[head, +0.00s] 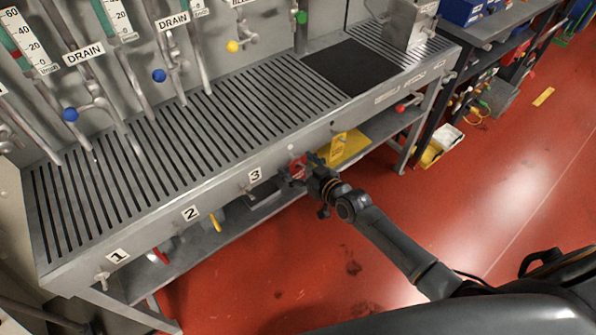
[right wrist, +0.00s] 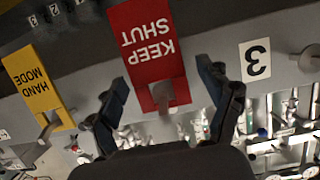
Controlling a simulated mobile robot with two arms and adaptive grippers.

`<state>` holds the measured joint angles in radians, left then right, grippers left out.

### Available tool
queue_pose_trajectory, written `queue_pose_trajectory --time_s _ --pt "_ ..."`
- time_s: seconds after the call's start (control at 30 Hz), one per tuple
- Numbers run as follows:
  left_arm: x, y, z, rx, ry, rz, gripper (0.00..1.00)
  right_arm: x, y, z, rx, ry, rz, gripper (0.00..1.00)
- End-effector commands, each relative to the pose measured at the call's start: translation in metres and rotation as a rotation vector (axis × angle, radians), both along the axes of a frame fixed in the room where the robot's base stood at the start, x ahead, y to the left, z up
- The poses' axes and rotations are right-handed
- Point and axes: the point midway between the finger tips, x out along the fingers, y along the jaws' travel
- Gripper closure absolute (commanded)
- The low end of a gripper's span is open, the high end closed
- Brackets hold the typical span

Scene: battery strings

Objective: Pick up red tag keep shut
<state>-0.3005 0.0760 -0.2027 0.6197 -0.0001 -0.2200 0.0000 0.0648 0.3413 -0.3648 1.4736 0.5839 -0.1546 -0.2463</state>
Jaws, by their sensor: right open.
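The red tag (head: 298,167) hangs on the front edge of the steel bench, right of the number 3 plate. In the right wrist view the red tag (right wrist: 145,45) reads KEEP SHUT, upside down, with a small metal peg at its lower end. My right gripper (head: 301,172) is at the tag. In the right wrist view its fingers (right wrist: 163,74) are spread, one on each side of the tag's lower end, with no clear grip on it. Part of the tag is hidden by the gripper in the head view. My left gripper is not in view.
A yellow HAND MODE tag (right wrist: 30,80) hangs beside the red one. The number 3 plate (right wrist: 255,60) is on the other side. The slatted bench top (head: 200,130) has drain pipes behind it. The red floor (head: 480,200) in front is clear.

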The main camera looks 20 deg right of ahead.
Motion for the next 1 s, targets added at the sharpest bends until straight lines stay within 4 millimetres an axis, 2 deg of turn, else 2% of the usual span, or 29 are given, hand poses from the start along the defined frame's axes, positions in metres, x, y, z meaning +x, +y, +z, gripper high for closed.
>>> queue_pose_trajectory --time_s 0.17,0.27,0.4,0.43,0.77,1.0 --pt "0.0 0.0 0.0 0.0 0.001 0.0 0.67 0.0 0.0 0.0 0.0 -0.001 0.0 0.21" --pt "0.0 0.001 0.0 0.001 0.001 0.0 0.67 0.0 0.0 0.0 0.0 0.0 0.0 0.37" --pt "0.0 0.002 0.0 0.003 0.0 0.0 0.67 0.0 0.0 0.0 0.0 0.0 0.0 0.66" --pt "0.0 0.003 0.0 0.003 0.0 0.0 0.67 0.0 0.0 0.0 0.0 0.0 0.0 0.7" --pt "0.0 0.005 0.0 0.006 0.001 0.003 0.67 0.0 0.0 0.001 0.0 0.0 0.0 0.7" --pt "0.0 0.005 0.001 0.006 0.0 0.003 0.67 -0.001 0.0 0.018 0.001 -0.003 0.0 0.7"
